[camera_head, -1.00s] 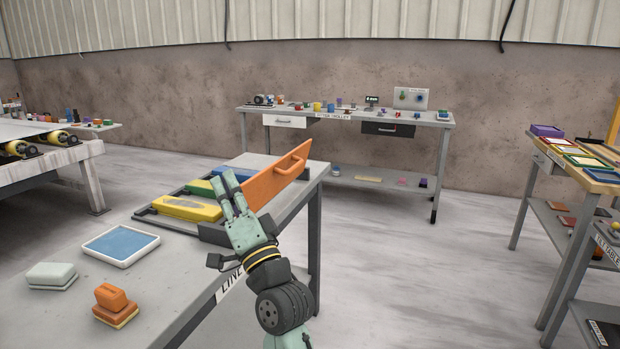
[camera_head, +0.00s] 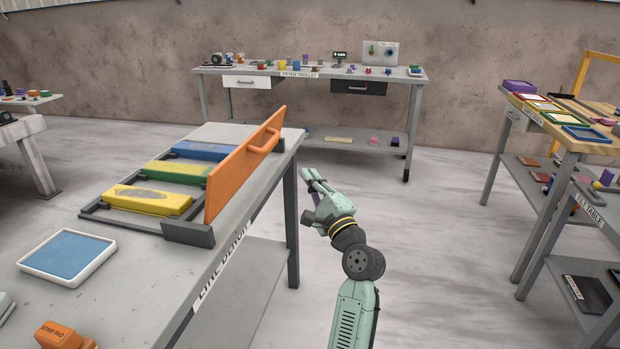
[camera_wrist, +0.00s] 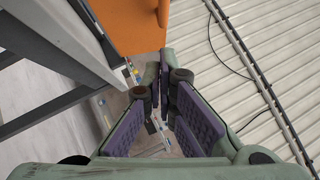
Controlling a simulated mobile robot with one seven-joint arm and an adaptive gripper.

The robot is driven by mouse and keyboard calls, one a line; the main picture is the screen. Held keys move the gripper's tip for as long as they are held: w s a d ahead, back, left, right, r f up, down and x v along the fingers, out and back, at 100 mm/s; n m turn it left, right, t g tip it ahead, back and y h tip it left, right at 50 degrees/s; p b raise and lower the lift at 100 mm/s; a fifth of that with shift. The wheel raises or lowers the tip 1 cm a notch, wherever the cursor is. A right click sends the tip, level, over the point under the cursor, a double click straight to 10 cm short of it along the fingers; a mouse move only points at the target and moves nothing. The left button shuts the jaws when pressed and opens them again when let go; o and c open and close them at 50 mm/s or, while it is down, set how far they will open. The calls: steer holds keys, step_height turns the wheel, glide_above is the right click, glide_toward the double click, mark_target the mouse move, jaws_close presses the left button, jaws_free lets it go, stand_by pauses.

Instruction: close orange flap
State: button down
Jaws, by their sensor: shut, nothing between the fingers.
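The orange flap (camera_head: 245,162) stands raised, close to upright, along the right edge of a dark frame (camera_head: 188,233) on the grey bench. Its handle (camera_head: 264,143) faces right. The flap also shows at the top of the wrist view (camera_wrist: 135,25). Inside the frame lie a yellow block (camera_head: 147,199), a green block (camera_head: 178,171) and a blue block (camera_head: 203,150), uncovered. My gripper (camera_head: 310,178) is shut and empty, in the air off the bench's right edge, to the right of the flap and apart from it.
The bench (camera_head: 150,280) also holds a blue-topped white tray (camera_head: 68,257) and an orange stamp-like block (camera_head: 60,336). Tables (camera_head: 560,130) stand at the right. The floor between is clear.

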steer(key=w+a+r+p, duration=0.3)
steer(key=w+a, duration=0.2)
steer(key=w, duration=0.1)
steer(key=shift+a+r, duration=0.25)
steer(key=shift+a, duration=0.1)
steer(key=shift+w, duration=0.2)
